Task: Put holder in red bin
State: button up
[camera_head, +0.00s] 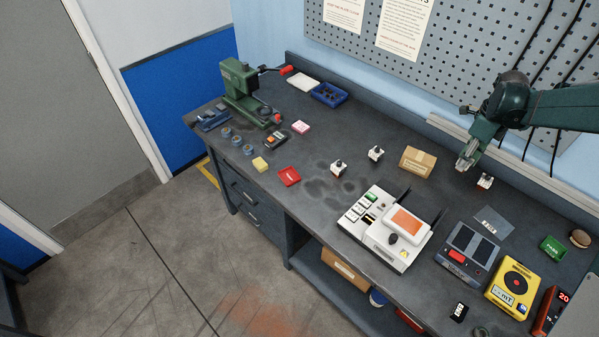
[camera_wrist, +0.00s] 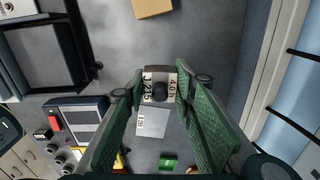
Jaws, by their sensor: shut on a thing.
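My gripper (camera_head: 463,166) hangs above the right part of the bench, its fingers pointing down. In the wrist view its fingers are closed on both sides of a holder (camera_wrist: 160,76), a pale block with a black knob and printed labels. In the head view the fingers mostly hide this held holder. It looks raised off the bench. Other white holders with dark knobs stand on the bench: one (camera_head: 338,168) and another (camera_head: 376,154) left of the cardboard box, and one (camera_head: 485,181) just right of my gripper. The red bin (camera_head: 289,176) lies near the front edge, far left of my gripper.
A cardboard box (camera_head: 417,162) and a white device (camera_head: 385,230) with two black prongs stand between my gripper and the red bin. A clear bag (camera_head: 493,221) lies below my gripper. A green press (camera_head: 245,92) and blue bin (camera_head: 329,95) are at the far left.

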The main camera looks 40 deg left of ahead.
jog(key=s+a+n, duration=0.2)
jog(key=s+a, duration=0.3)
jog(key=a, duration=0.4)
jog(key=s+a+n+p, duration=0.1)
jog(key=s+a, duration=0.5)
jog(key=a, duration=0.3)
jog(key=s+a+n, duration=0.2)
jog(key=s+a, duration=0.3)
jog(key=a, duration=0.5)
jog(key=s+a+n, duration=0.2)
jog(key=s+a, duration=0.7)
jog(key=s, duration=0.3)
jog(key=s+a+n+p, duration=0.1)
jog(key=s+a+n, duration=0.1)
jog(key=s+a, duration=0.7)
jog(key=s, duration=0.2)
jog(key=shift+s+a+r+n, duration=0.35)
jog(key=shift+n, duration=0.05)
send_over(289, 177)
jog(key=shift+f+p, duration=0.35)
jog(key=shift+f, duration=2.8)
jog(key=shift+f, duration=1.85)
jog(key=shift+f, duration=0.2)
